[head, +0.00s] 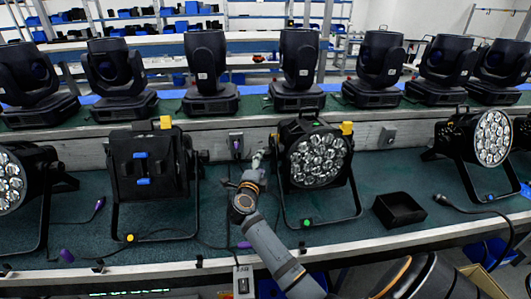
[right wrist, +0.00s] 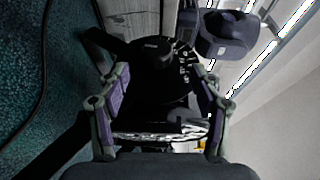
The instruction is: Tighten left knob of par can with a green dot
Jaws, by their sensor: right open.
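The par can with a green dot (head: 318,158) stands right of centre on the bench in the head view, its round lamp face toward me. The green dot (head: 307,222) is on the foot of its stand. My right gripper (head: 262,158) is at the left side of this par can. In the right wrist view the open fingers (right wrist: 157,72) stand either side of the can's dark side, which has white markings. A black knob (right wrist: 157,48) lies ahead between them; I cannot tell whether they touch it. My left gripper is in neither view.
Another par can (head: 147,168) with a yellow dot (head: 130,238) stands to the left. More par cans stand at both ends. Moving-head lights line the raised shelf behind. Cables lie on the bench (head: 85,185).

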